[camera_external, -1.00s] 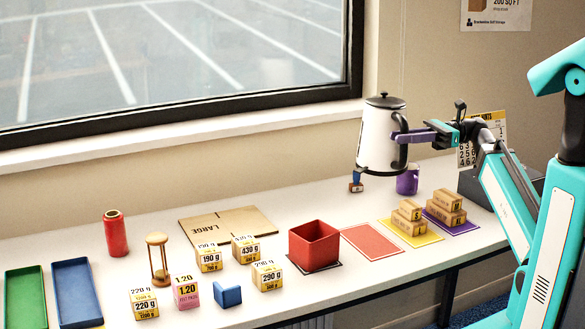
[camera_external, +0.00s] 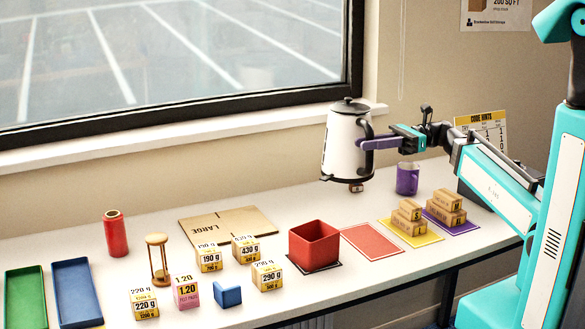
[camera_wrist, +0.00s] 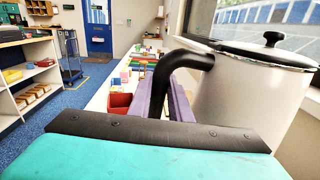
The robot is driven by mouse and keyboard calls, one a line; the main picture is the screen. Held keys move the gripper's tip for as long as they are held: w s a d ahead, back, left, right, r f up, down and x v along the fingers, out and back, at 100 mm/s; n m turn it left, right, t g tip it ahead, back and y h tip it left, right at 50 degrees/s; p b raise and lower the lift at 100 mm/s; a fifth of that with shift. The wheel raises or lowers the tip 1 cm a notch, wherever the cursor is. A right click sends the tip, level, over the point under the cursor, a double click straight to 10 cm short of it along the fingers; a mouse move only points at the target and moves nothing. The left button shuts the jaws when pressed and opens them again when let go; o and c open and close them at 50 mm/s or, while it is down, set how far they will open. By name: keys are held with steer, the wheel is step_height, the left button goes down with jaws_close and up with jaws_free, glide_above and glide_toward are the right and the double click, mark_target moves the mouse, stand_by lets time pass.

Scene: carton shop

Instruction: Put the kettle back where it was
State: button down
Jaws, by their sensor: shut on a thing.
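The white kettle (camera_external: 343,148), with a black lid, handle and base, is upright in the air above the back of the table, in front of the window's right end. My gripper (camera_external: 368,144) is shut on its black handle from the right. In the wrist view the purple fingers of my gripper (camera_wrist: 162,103) close around the dark handle (camera_wrist: 168,75), and the kettle body (camera_wrist: 245,95) fills the right side. A stamp-like item (camera_external: 356,188) shows just below the kettle, mostly hidden by it.
A purple mug (camera_external: 407,178) stands to the right of the kettle. A red open box (camera_external: 314,246), a red mat (camera_external: 372,242) and stacked cartons on yellow (camera_external: 409,218) and purple mats (camera_external: 445,207) stand nearer the front. Flat cardboard (camera_external: 227,224) lies to the left.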

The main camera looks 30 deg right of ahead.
steer(key=s+a+f+n+g+p, duration=0.1)
steer(key=a+f+p, duration=0.1)
steer(key=a+p, duration=0.7)
steer(key=shift+a+f+g, duration=0.3)
steer(key=shift+a+f, duration=0.05)
steer(key=shift+f, duration=0.2)
steer(key=shift+f+p, duration=0.35)
steer(key=shift+f, duration=1.85)
steer(key=shift+f+p, duration=0.35)
steer(key=shift+f, duration=1.4)
steer(key=c, duration=1.6)
jaws_free()
steer(key=shift+s+f, duration=0.1)
steer(key=shift+c, duration=0.2)
